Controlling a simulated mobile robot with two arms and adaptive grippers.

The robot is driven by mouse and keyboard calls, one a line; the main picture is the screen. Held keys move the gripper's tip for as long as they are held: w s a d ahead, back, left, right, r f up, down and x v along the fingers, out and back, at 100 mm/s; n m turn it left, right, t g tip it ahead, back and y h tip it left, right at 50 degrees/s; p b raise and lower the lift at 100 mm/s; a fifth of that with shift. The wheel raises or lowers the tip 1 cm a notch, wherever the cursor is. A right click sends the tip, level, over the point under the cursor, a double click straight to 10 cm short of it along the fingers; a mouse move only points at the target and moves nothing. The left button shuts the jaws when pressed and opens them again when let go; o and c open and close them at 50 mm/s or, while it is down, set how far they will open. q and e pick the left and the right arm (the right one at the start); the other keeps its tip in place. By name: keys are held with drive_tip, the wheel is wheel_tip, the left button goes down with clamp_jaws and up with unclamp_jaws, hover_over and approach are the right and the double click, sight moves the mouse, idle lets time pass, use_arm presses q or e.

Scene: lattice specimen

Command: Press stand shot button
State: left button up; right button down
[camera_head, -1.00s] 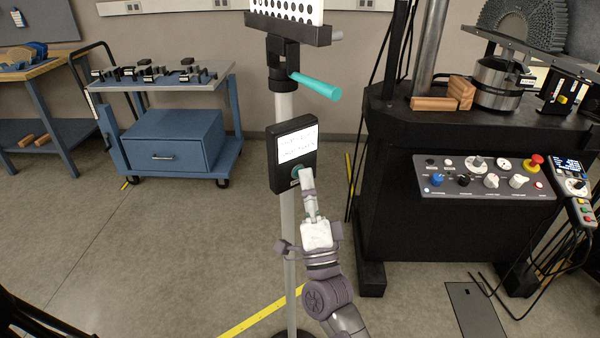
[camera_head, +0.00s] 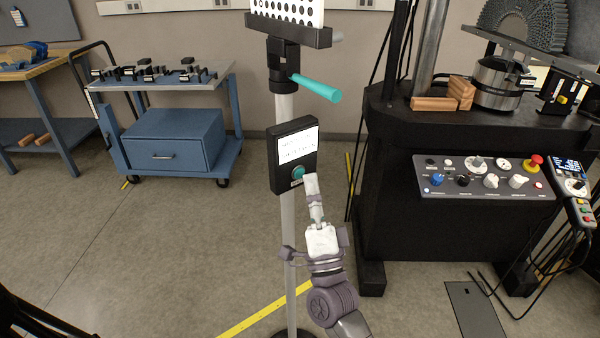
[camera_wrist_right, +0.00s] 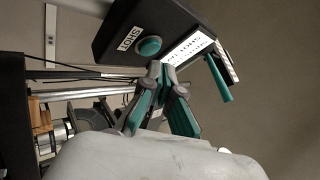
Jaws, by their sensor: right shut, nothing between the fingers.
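The stand's black control box (camera_head: 278,178) is fixed to the grey pole and carries a white label. Its round teal button (camera_head: 298,172) sits below the label and shows uncovered. In the right wrist view the button (camera_wrist_right: 150,46) has a small "SHOT" tag beside it. My right gripper (camera_head: 311,180) is shut and empty. Its tips are just right of the button and slightly lower, apart from it in the head view. In the right wrist view the closed fingertips (camera_wrist_right: 158,68) are close to the box edge, near the button. My left gripper is not in view.
A teal handle (camera_head: 316,87) juts right from the pole above the box. A black machine with a control panel (camera_head: 484,180) stands at right. A blue cart (camera_head: 172,140) stands at left. The floor between is open, with a yellow line (camera_head: 262,314).

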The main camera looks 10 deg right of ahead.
drive_tip(key=shift+s+d+p, duration=0.2)
drive_tip(key=shift+s+d, duration=0.15)
drive_tip(key=shift+s, duration=0.45)
drive_tip(key=shift+s+d+p, duration=0.2)
drive_tip(key=shift+s+d, duration=0.1)
drive_tip(key=shift+s, duration=0.45)
drive_tip(key=shift+s+d+p, duration=0.2)
drive_tip(key=shift+s+d, duration=0.15)
drive_tip(key=shift+s, duration=0.45)
